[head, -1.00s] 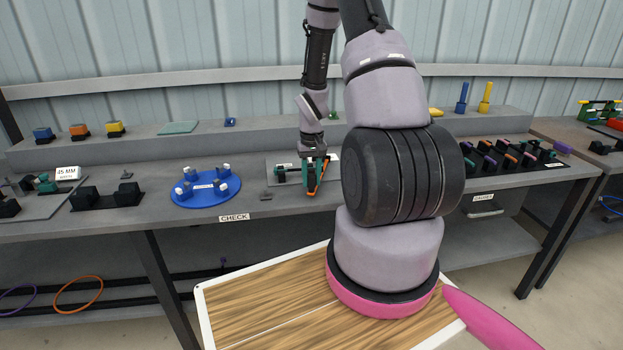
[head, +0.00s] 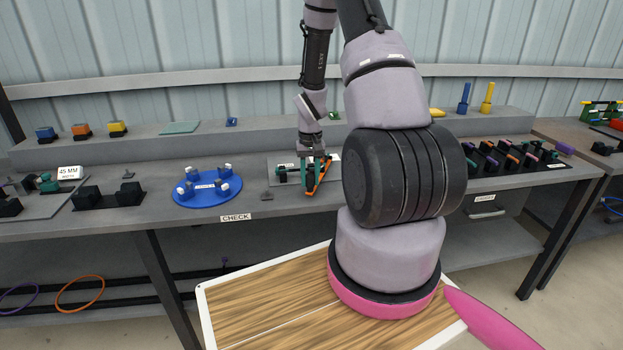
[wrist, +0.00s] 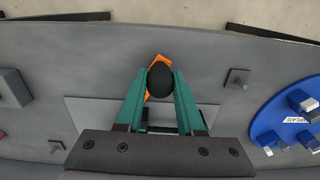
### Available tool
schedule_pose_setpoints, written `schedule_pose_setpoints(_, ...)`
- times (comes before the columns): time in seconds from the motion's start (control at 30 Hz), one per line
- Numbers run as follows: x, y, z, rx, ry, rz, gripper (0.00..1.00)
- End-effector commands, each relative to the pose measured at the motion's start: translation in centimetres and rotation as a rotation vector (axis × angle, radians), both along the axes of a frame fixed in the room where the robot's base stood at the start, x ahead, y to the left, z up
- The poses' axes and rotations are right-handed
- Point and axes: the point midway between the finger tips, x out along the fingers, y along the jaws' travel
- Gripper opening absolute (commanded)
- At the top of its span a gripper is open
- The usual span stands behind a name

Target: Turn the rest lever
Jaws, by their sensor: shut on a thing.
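The rest lever (head: 321,178) is a small orange piece on a grey plate (head: 279,175) on the bench, partly hidden behind my gripper in the head view. In the wrist view the lever (wrist: 164,61) shows as orange edges around and under a round black knob (wrist: 160,81). My gripper (wrist: 160,84), with two teal fingers, is shut on that knob, one finger on each side. In the head view my gripper (head: 313,174) points down at the lever. The lower part of the lever is hidden by the knob and fingers.
A blue round fixture (head: 208,190) with several pale-topped blocks stands left of the plate. A small grey piece (head: 267,196) lies between them. A black rack (head: 515,157) of coloured parts is at the right. Bare bench lies before the lever.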

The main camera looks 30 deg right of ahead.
Motion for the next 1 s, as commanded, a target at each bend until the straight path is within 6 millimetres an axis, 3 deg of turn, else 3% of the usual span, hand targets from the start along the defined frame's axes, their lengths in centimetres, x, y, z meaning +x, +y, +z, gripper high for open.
schedule_pose_setpoints(0.03,0.0,0.0,0.0,0.0,-0.001,0.0,0.44)
schedule_pose_setpoints(0.1,0.0,0.0,0.0,0.0,-0.001,0.001,0.67)
schedule_pose_setpoints(0.47,0.1,0.0,0.3,-0.001,-0.002,0.002,0.67)
schedule_pose_setpoints(0.57,0.1,0.0,1.4,-0.001,-0.004,0.003,0.67)
schedule_pose_setpoints(1.0,0.1,-0.1,9.5,-0.001,-0.005,0.001,0.67)
